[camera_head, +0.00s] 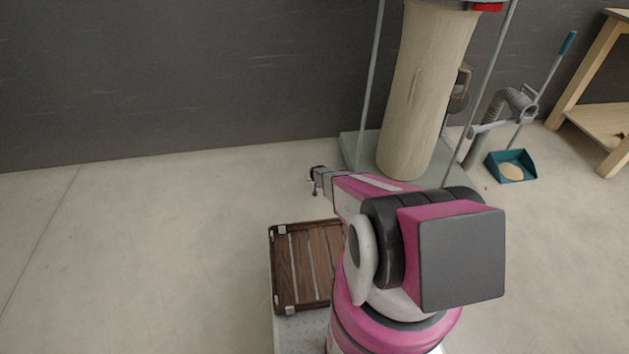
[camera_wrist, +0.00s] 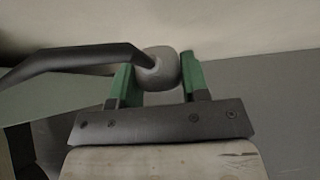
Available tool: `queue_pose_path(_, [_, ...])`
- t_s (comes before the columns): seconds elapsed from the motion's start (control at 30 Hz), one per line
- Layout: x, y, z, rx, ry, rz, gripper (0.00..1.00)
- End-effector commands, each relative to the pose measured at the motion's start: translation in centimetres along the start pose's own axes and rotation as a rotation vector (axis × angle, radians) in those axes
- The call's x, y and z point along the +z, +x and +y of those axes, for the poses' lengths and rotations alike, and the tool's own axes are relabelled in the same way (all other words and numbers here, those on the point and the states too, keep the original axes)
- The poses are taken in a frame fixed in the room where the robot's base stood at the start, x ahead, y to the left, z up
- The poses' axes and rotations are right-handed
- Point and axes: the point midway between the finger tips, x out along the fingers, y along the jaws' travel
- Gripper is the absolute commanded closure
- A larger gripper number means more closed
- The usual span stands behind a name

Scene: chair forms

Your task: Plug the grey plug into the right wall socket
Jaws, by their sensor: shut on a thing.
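In the wrist view my gripper (camera_wrist: 158,74) has two green fingers, shut on a grey rounded plug (camera_wrist: 161,66). A thick dark cable (camera_wrist: 75,58) runs from the plug to the left edge of that view. The plug's prongs are not visible. In the head view my gripper (camera_head: 317,180) is at the end of my pink arm, small and partly hidden, and appears above the floor in front of the dark wall. No wall socket can be made out in either view.
A brown slatted wooden crate (camera_head: 304,262) is left of my arm. A tall beige cylinder (camera_head: 422,85) stands in a framed unit beyond my arm. A grey hose (camera_head: 487,122), a teal dustpan (camera_head: 511,166) and a wooden table (camera_head: 592,120) are at right. The left floor is clear.

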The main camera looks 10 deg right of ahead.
Motion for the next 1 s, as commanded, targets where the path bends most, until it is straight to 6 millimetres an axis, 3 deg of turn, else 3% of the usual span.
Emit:
queue_pose_path(0.43, [-0.4,-0.6,0.0,0.000,0.000,0.000,1.00])
queue_pose_path(1.0, [0.7,-2.7,0.0,0.000,0.000,0.000,1.00])
